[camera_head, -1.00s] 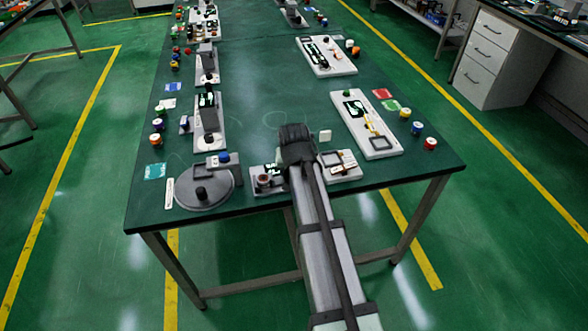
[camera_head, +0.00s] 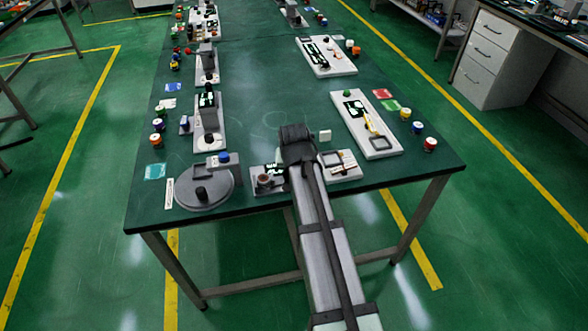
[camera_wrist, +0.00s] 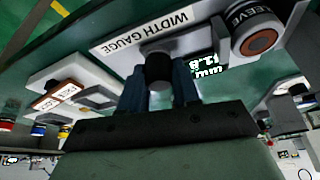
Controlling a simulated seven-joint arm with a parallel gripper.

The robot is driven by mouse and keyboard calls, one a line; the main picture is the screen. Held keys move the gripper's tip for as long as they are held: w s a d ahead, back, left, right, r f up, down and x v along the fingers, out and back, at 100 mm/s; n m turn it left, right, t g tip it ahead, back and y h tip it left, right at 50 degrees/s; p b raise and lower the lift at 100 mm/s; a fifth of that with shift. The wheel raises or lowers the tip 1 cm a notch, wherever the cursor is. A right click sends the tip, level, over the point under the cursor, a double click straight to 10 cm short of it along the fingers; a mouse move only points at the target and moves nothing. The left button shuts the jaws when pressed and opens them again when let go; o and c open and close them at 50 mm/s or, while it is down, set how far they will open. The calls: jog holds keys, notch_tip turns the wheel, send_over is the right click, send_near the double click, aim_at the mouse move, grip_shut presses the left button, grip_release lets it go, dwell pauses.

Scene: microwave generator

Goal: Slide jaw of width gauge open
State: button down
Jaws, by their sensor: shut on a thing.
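The width gauge (camera_head: 258,188) is a pale base at the near edge of the green bench, largely hidden by my arm in the head view. In the wrist view its label strip (camera_wrist: 140,30) reads WIDTH GAUGE upside down. A dark cylindrical knob (camera_wrist: 159,68) stands on the gauge. My gripper (camera_wrist: 158,82) has its two blue-grey fingers shut on this knob, one on each side. The gauge's lit display (camera_wrist: 206,68) is partly hidden behind a finger and shows a mm reading. In the head view my gripper (camera_head: 297,148) hides its own fingertips.
A ring marked SLEEVE (camera_wrist: 257,38) stands close beside the display. A white plate (camera_head: 340,166) with framed parts lies just right of my gripper. A grey round turntable (camera_head: 204,188) with a black knob is to the left. The bench centre beyond is mostly clear.

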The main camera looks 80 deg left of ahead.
jog(key=shift+w, duration=1.1)
jog(key=c, duration=0.8)
grip_release()
jog(key=v, duration=1.4)
